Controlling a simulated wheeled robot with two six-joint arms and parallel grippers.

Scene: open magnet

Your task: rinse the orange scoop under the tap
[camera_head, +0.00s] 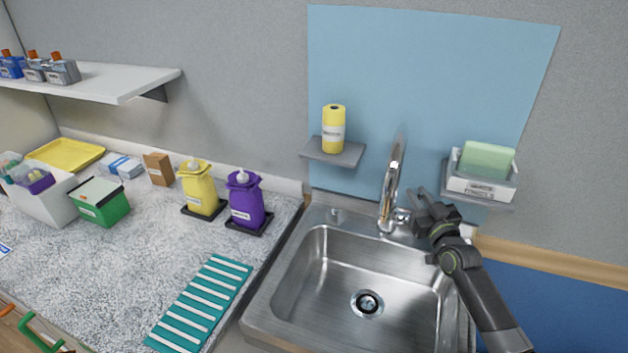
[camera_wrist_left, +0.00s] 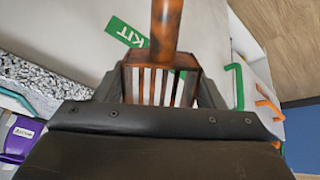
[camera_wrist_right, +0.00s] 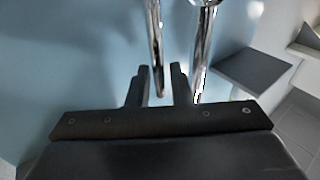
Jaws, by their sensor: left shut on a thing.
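The orange scoop (camera_wrist_left: 166,28) shows in the left wrist view as an orange-brown handle above a slatted part. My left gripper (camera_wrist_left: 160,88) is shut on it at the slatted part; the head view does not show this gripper. The chrome tap (camera_head: 392,185) stands at the back of the steel sink (camera_head: 310,275). My right gripper (camera_head: 428,200) is just right of the tap. In the right wrist view its fingers (camera_wrist_right: 160,82) are apart, with a thin chrome rod of the tap (camera_wrist_right: 155,45) between them. I cannot tell whether they touch it. No water is visible.
A teal ribbed mat (camera_head: 205,300) lies left of the sink. A purple bottle (camera_head: 245,203) and a yellow bottle (camera_head: 200,190) stand behind it. Small wall shelves hold a yellow canister (camera_head: 333,130) and a green sponge (camera_head: 487,160) in a white holder. The basin is empty.

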